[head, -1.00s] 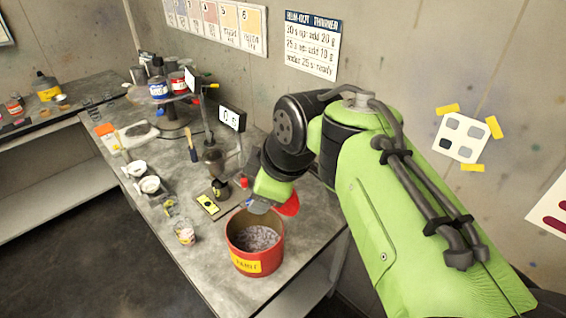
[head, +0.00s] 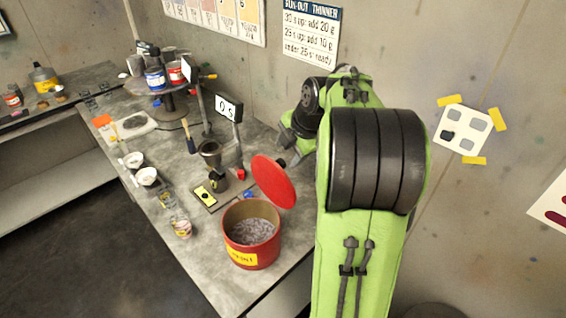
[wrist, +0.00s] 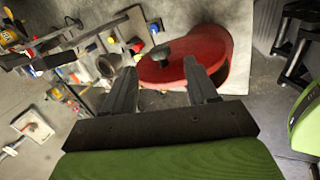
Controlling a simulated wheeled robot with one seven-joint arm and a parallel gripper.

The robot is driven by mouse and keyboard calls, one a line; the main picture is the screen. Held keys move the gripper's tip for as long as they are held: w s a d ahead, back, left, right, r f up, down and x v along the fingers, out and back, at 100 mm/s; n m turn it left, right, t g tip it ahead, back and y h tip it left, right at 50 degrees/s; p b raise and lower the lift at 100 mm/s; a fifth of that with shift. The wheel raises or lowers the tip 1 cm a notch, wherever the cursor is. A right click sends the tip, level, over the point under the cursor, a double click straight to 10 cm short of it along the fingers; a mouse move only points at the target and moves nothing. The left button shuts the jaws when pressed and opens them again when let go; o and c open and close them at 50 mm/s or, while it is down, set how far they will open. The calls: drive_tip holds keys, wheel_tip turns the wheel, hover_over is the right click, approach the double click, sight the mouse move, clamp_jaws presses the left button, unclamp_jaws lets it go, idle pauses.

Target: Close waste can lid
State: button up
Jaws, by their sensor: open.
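The red waste can (head: 262,255) stands on the grey bench near its front edge, open at the top, with grey crumpled matter inside. Its round red lid (head: 273,182) stands tilted up at the can's back right, its inner face towards the head camera. The lid's outer face (wrist: 205,48) with a dark knob (wrist: 172,50) shows in the wrist view. My gripper (wrist: 160,68) is open and empty, its two fingers apart in front of the lid's outer face. In the head view it is behind the lid, partly hidden by my arm. I cannot tell whether a finger touches the lid.
A scale display (head: 229,108) on a post and a yellow-marked pad (head: 205,196) stand left of the lid. Several paint tins (head: 155,80) sit on a round stand further back. The wall is close on the right.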

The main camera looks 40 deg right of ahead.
sight(283, 162)
drive_tip(key=x, duration=0.6)
drive_tip(key=shift+f, duration=0.1)
clamp_jaws()
